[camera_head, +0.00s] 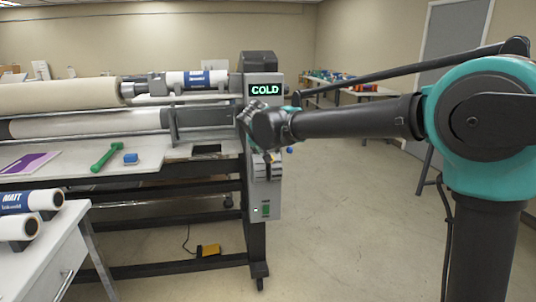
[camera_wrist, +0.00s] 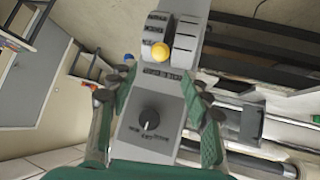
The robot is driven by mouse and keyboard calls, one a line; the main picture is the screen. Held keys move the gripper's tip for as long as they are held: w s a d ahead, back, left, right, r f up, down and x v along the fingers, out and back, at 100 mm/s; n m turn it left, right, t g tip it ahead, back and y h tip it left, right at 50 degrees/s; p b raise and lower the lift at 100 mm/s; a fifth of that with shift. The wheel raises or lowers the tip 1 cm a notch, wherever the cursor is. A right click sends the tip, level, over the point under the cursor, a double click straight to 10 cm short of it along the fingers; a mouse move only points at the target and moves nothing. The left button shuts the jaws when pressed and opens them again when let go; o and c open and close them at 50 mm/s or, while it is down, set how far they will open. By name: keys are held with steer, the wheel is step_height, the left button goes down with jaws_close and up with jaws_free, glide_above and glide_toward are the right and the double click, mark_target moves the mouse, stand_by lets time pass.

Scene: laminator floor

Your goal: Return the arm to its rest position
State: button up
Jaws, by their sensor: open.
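My arm reaches left across the head view to the laminator's control post (camera_head: 263,205). My gripper (camera_head: 256,118) is in front of that post, just below a display reading COLD (camera_head: 265,90). In the wrist view my gripper (camera_wrist: 160,88) is open, with its two fingers apart and nothing held between them. The grey control panel (camera_wrist: 150,145) lies beyond the fingers. A dark knob (camera_wrist: 149,119) shows between them, with a yellow button (camera_wrist: 160,51) farther up. Whether a finger touches the panel, I cannot tell.
The laminator's rollers (camera_head: 60,97) and bed extend left, with a green-handled tool (camera_head: 106,157) and a blue block (camera_head: 130,158) on the bed. A white table (camera_head: 75,225) with film rolls stands front left. A yellow pedal (camera_head: 208,250) lies below. Floor at right is open.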

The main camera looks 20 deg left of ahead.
steer(key=shift+s+r, duration=0.25)
steer(key=shift+s, duration=0.05)
steer(key=shift+d, duration=0.1)
steer(key=s+d+f+m+g+h, duration=0.1)
steer(key=d+f, duration=0.3)
steer(key=d, duration=0.8)
steer(key=s+d+f+m+g+h, duration=0.1)
steer(key=d+f, duration=0.4)
steer(key=d, duration=0.6)
steer(key=s+d+f+g, duration=0.1)
steer(key=d+f, duration=0.3)
steer(key=d, duration=0.8)
steer(key=s+d+f+m+g, duration=0.1)
steer(key=s+d+f, duration=0.6)
steer(key=s+d, duration=0.1)
steer(key=s+d+f+m+g, duration=0.1)
steer(key=s+d+f, duration=0.5)
steer(key=s, duration=0.5)
steer(key=shift+s+d+f, duration=0.15)
steer(key=shift+d+f, duration=0.25)
steer(key=shift+d, duration=0.6)
steer(key=shift+a, duration=0.1)
